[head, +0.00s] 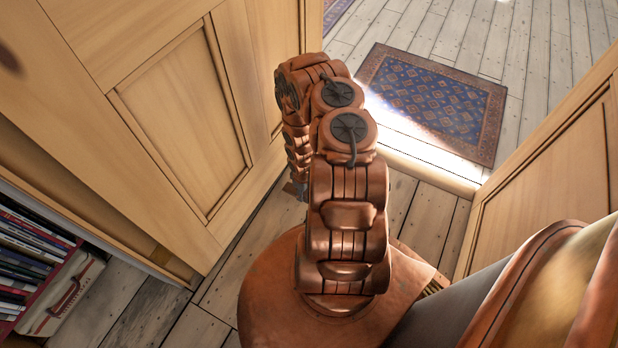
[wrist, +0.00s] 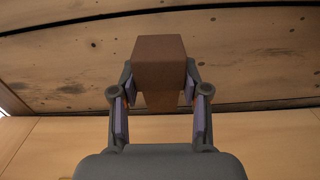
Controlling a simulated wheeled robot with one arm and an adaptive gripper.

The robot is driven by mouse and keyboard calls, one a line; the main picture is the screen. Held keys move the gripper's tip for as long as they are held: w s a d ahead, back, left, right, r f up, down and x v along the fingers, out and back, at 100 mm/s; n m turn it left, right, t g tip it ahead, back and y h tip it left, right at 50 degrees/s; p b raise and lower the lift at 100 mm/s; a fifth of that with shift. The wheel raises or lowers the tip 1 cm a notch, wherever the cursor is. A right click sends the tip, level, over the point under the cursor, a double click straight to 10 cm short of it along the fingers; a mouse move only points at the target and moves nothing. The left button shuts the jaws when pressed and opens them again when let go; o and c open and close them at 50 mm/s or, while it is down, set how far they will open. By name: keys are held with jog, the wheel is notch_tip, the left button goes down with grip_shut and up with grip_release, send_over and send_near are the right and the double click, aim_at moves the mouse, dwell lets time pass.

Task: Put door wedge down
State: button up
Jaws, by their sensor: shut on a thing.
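The door wedge (wrist: 160,52) is a plain brown block that narrows toward my gripper in the wrist view. My gripper (wrist: 160,97) is shut on it, with one finger pad on each side. The wedge's far end sticks out past the fingertips, in front of wooden planks (wrist: 250,50). I cannot tell whether the wedge touches them.
A second wooden panel (head: 550,180) stands at the right, leaving a gap between the two. A blue patterned rug (head: 430,95) lies beyond the sunlit threshold (head: 430,165). A bookshelf with several books (head: 30,250) and a pale case (head: 65,295) is at lower left. Plank floor (head: 130,300) shows between.

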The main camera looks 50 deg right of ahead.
jog(key=w+d, duration=0.1)
jog(key=d, duration=0.1)
jog(key=w+d+p, duration=0.1)
jog(key=d, duration=0.2)
jog(key=w+d+f, duration=0.1)
jog(key=w+d, duration=0.1)
jog(key=d, duration=0.1)
jog(key=shift+d, duration=0.2)
jog(key=shift+w+d+f+b, duration=0.15)
jog(key=shift+f+b, duration=0.55)
jog(key=shift+f, duration=0.95)
jog(key=shift+f, duration=0.15)
jog(key=o, duration=1.3)
jog(key=shift+c, duration=0.2)
